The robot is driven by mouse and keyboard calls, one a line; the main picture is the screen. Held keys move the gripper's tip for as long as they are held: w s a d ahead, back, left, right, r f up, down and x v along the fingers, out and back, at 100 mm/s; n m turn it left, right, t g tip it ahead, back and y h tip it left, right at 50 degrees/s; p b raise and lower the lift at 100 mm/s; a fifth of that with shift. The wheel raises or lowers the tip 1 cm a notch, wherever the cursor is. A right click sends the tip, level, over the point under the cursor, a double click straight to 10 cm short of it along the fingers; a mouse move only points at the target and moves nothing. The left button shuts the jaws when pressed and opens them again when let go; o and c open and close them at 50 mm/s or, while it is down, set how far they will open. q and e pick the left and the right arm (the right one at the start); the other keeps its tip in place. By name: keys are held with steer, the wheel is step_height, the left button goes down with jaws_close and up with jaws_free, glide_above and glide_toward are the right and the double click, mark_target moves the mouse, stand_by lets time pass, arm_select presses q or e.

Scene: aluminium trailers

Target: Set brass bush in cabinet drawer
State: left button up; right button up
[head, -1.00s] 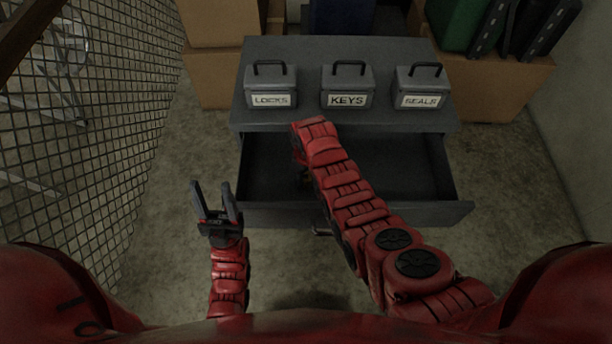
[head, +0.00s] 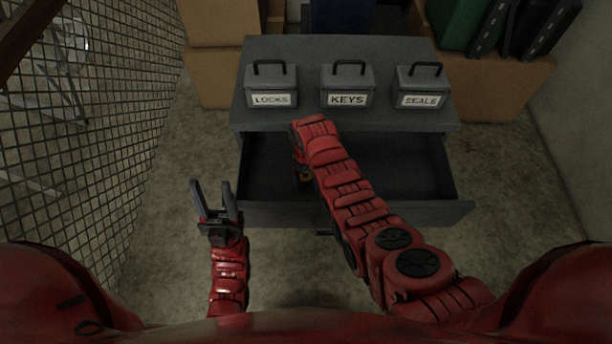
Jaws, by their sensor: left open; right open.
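The cabinet drawer (head: 400,212) is pulled open at the front of the grey cabinet. A small brass-coloured bit, likely the brass bush (head: 306,177), shows inside the drawer's left half, beside my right forearm and mostly hidden by it. My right arm reaches over the drawer front, and my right gripper (head: 299,176) points down into the drawer at this spot. It is open, its fingers largely hidden by the wrist; contact with the bush cannot be told. My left gripper (head: 211,190) is open and empty, left of the drawer, above the floor.
Three lidded boxes stand on the cabinet top, labelled LOCKS (head: 271,87), KEYS (head: 347,87) and SEALS (head: 419,88). A wire mesh (head: 110,130) runs along the left. Cardboard boxes (head: 500,88) stand behind. The drawer's right half is clear.

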mark_target(306, 176)
step_height(306, 176, up, 8)
steer(key=shift+w+f+b, duration=0.1)
steer(key=shift+b, duration=0.5)
steer(key=shift+r+p, duration=0.75)
steer(key=shift+r, duration=1.2)
steer(key=shift+r, duration=0.1)
